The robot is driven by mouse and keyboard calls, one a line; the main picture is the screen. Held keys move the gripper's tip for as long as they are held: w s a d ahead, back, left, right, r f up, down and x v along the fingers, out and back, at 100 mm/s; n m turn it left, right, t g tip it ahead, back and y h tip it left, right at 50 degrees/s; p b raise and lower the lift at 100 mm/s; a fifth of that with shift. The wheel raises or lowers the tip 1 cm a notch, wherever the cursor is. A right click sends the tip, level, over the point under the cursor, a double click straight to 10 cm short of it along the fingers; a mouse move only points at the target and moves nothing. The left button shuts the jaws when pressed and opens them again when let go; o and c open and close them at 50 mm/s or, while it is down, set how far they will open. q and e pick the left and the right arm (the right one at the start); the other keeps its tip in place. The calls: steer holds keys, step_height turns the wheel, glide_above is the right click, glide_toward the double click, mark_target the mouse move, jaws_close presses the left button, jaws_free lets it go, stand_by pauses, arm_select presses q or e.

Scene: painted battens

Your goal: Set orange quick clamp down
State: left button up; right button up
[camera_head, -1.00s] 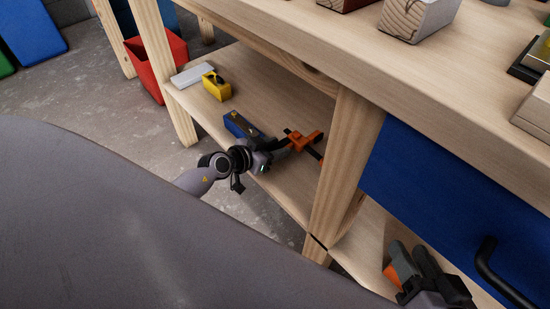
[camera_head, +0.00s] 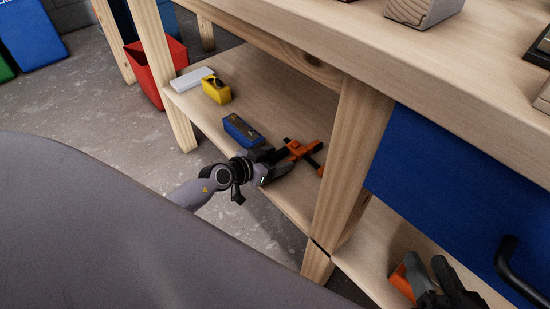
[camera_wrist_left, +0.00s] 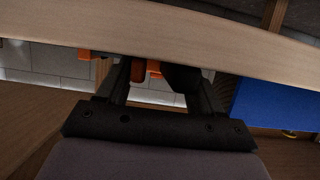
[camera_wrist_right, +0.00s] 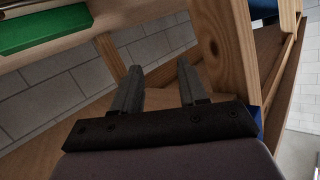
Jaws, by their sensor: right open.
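The orange quick clamp (camera_head: 300,149), orange with a black bar, is low over or on the lower shelf, beside the wooden post; the picture does not settle contact. My left gripper (camera_head: 284,163) reaches in from the left and its dark fingers are at the clamp's near end. In the left wrist view, parts of the clamp (camera_wrist_left: 153,68) show between and beside the fingers (camera_wrist_left: 155,85), partly hidden by the shelf board's edge. My right gripper (camera_head: 440,275) is at the lower right; in the right wrist view its fingers (camera_wrist_right: 158,85) are apart with nothing between them.
The lower shelf (camera_head: 275,105) also holds a blue box (camera_head: 241,130), a yellow box (camera_head: 216,90) and a pale flat block (camera_head: 192,79). The wooden post (camera_head: 352,150) and blue drawer front (camera_head: 460,190) bound the right. A red bin (camera_head: 150,75) stands behind.

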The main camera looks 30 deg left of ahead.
arm_select(q)
steer(key=shift+r, duration=0.1)
steer(key=shift+r, duration=0.2)
steer(key=p+v, duration=0.2)
steer(key=v, duration=0.2)
steer(key=shift+p, duration=0.4)
steer(key=p+v, duration=0.3)
steer(key=v, duration=0.4)
steer(key=s+d+r+n+t+y, duration=0.2)
steer(key=d+r+n+t, duration=0.1)
steer(key=d+r, duration=0.45)
steer(key=s+d+r+g+h, duration=0.1)
steer(key=s+d, duration=0.1)
steer(key=d, duration=0.2)
steer(key=s+d+r+m+g+h, duration=0.1)
steer(key=s+d, duration=0.2)
steer(key=s+d+r+m+g+h, duration=0.1)
steer(key=s+d+g, duration=0.1)
steer(key=d, duration=0.2)
steer(key=shift+s+d+r+h, duration=0.1)
steer(key=shift+s+d+h, duration=0.2)
steer(key=shift+d, duration=0.1)
arm_select(e)
steer(key=shift+s+d+r+g+h, duration=0.15)
steer(key=shift+d+r+g+h, duration=0.2)
steer(key=shift+g+h, duration=0.15)
steer(key=shift+r, duration=0.1)
